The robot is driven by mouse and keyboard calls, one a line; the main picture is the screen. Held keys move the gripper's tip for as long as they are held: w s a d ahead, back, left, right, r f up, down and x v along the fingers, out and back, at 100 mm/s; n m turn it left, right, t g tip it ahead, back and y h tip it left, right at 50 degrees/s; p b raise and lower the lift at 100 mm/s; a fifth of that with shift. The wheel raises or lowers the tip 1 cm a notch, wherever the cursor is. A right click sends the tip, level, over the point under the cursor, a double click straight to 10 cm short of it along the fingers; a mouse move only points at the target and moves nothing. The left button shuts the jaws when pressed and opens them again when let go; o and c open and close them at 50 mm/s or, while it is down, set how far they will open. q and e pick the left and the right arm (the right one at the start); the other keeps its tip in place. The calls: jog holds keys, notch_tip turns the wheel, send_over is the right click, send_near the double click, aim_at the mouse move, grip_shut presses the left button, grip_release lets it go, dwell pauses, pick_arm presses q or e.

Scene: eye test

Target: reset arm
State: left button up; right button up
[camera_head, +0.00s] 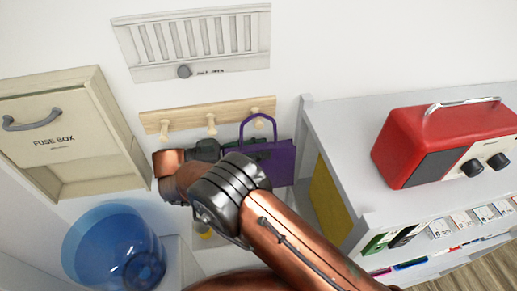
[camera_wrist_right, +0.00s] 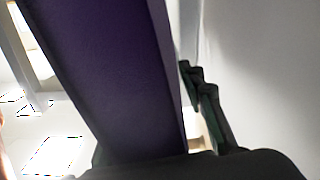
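A purple bag (camera_head: 277,161) with a looped handle hangs at the right end of a wooden peg rack (camera_head: 182,117) in the head view. My right gripper (camera_head: 258,151) is at the bag's upper left part, its dark green fingers overlapping the bag. In the right wrist view the purple bag (camera_wrist_right: 105,75) fills the middle, very close. One green finger shows right of it, with a bright gap low between them. The other finger is mostly hidden by the bag. The fingers look apart. My left gripper is in neither view.
A fuse box (camera_head: 55,165) is on the wall at left, above a blue transparent bin (camera_head: 100,240). A white shelf unit (camera_head: 335,130) with a red radio (camera_head: 420,155) stands at right. A vent (camera_head: 195,42) is above the rack.

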jog(key=o, duration=0.5)
jog(key=shift+w+f, duration=0.2)
jog(key=shift+f, duration=0.25)
jog(key=shift+s+r, duration=0.1)
